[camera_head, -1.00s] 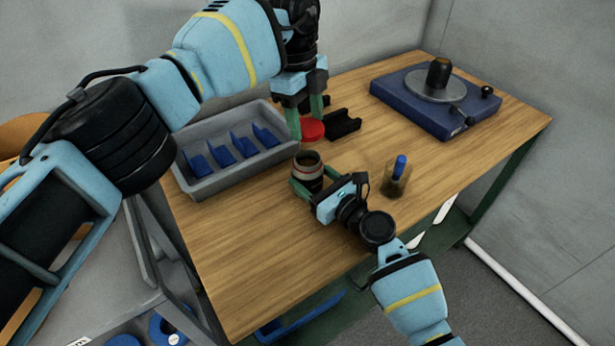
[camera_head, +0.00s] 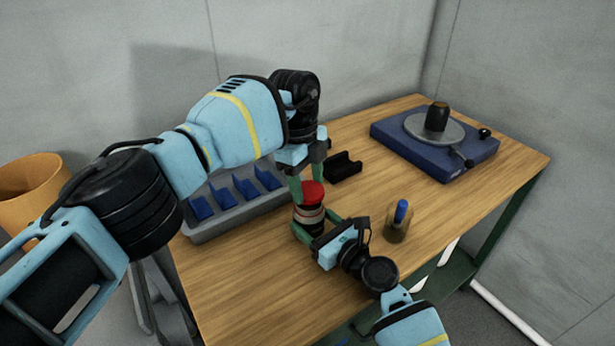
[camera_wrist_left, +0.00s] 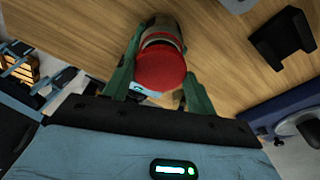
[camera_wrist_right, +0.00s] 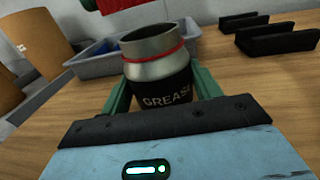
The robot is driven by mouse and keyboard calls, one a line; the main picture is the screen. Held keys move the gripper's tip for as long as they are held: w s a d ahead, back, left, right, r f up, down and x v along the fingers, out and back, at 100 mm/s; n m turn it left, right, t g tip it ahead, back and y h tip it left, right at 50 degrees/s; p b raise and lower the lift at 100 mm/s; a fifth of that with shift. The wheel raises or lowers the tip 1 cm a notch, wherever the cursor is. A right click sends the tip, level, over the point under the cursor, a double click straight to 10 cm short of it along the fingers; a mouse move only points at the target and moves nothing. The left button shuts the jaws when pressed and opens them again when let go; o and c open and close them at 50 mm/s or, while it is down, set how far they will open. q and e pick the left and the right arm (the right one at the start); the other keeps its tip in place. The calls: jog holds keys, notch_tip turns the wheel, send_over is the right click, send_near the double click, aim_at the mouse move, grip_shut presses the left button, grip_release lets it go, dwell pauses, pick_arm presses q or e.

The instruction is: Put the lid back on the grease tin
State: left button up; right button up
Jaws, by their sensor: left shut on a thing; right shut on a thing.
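The red lid (camera_head: 313,193) is between the green fingers of my left gripper (camera_head: 308,186), which is shut on it. It also shows in the left wrist view (camera_wrist_left: 160,68). The grease tin (camera_head: 309,218) stands upright on the table, with a dark "GREASE" label in the right wrist view (camera_wrist_right: 160,90). My right gripper (camera_head: 312,228) is shut around its body. In the right wrist view the tin's mouth is open, and the lid (camera_wrist_right: 130,14) is above and beyond the rim, apart from it. In the head view the lid overlaps the tin's top.
A grey bin with blue dividers (camera_head: 215,222) is left of the tin. A black holder (camera_head: 343,168) lies behind it. A jar with a blue-topped item (camera_head: 398,225) stands to the right. A blue turntable base (camera_head: 455,160) is at the back right. The front wood is clear.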

dwell(0.3)
pick_arm(q)
jog(key=shift+f, duration=0.9)
jog(key=shift+f, duration=0.55)
pick_arm(e)
grip_shut()
pick_arm(q)
jog(key=shift+m, duration=1.7)
jog(key=o, duration=0.9)
jog(key=shift+o, duration=0.2)
